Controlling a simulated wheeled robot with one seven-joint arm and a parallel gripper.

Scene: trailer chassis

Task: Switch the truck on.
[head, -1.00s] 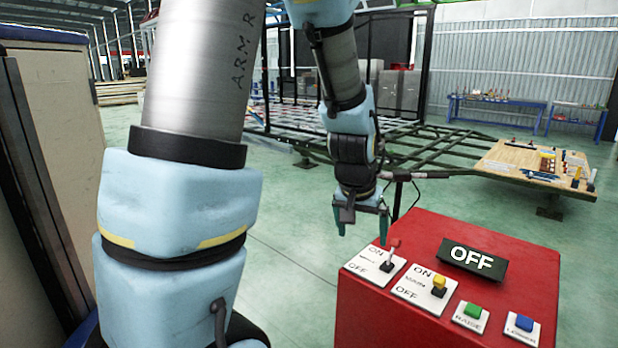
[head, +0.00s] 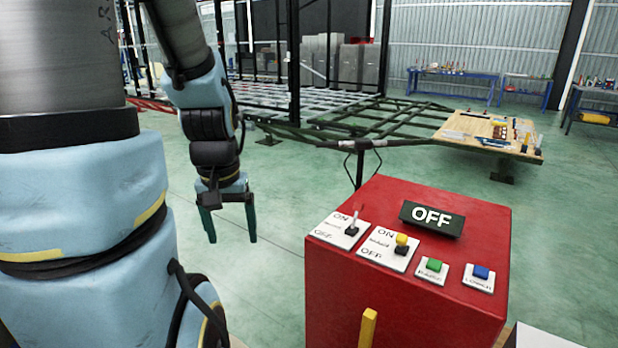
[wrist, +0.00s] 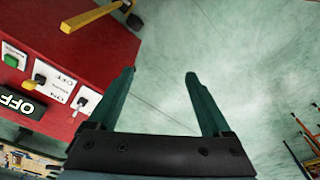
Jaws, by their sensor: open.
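A red control box (head: 400,290) stands right of centre in the head view. On its top are a lever switch (head: 353,221) on an ON/OFF plate, a yellow-knobbed switch (head: 401,243) on a second ON/OFF plate, a green button (head: 434,265) and a blue button (head: 480,272). A dark sign (head: 432,218) reads OFF. My gripper (head: 231,240) is open and empty, pointing down in the air left of the box. In the wrist view my gripper (wrist: 162,75) shows floor between its fingers, with the lever switch (wrist: 79,104) left of them.
A yellow handle (head: 368,328) sticks up at the box's front. A green metal chassis frame (head: 370,125) and a wooden board with tools (head: 490,133) lie behind. Blue tables (head: 450,77) stand by the far wall. The floor left of the box is clear.

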